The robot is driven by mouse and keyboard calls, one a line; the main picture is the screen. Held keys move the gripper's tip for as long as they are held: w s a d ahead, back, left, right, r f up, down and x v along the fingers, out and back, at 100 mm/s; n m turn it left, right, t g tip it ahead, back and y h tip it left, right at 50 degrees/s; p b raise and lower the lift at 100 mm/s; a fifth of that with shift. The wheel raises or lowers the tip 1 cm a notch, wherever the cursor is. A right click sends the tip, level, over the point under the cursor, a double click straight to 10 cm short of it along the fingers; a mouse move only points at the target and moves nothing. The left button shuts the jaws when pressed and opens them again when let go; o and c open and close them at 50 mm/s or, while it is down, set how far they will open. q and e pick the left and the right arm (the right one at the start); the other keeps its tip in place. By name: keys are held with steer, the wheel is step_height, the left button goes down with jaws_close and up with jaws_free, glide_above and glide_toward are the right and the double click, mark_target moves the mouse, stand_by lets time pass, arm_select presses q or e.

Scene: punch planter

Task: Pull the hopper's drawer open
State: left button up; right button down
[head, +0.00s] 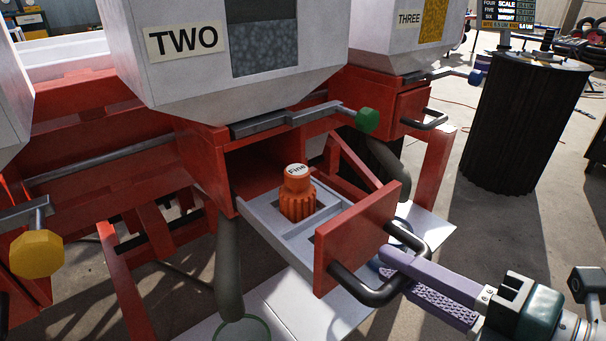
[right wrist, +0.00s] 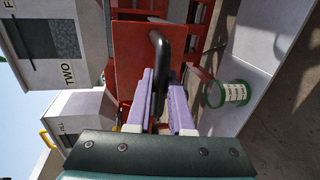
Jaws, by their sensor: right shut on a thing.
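The hopper (head: 270,72) labelled TWO stands in the middle of the head view. Its drawer (head: 352,240), with a red front and grey tray, stands pulled out below it. An orange ribbed piece (head: 297,195) with a cap marked "Fine" sits upright in the tray. My right gripper (head: 388,272) is at the drawer's front. Its purple fingers are shut on the black drawer handle (head: 358,290). In the right wrist view the handle (right wrist: 160,60) runs between the fingers (right wrist: 160,98), with the red drawer front (right wrist: 128,55) behind. My left gripper is not in view.
A green-knobbed slide (head: 366,120) is above the drawer. Hopper THREE (head: 408,45) with its own drawer stands to the right. A dark drum (head: 522,120) stands at the back right.

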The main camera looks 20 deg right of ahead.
steer(key=shift+s+d+r, duration=0.1)
steer(key=shift+s+d, duration=0.05)
steer(key=shift+s, duration=0.25)
steer(key=c, duration=0.8)
jaws_free()
steer(key=p+v, duration=0.3)
steer(key=v, duration=0.7)
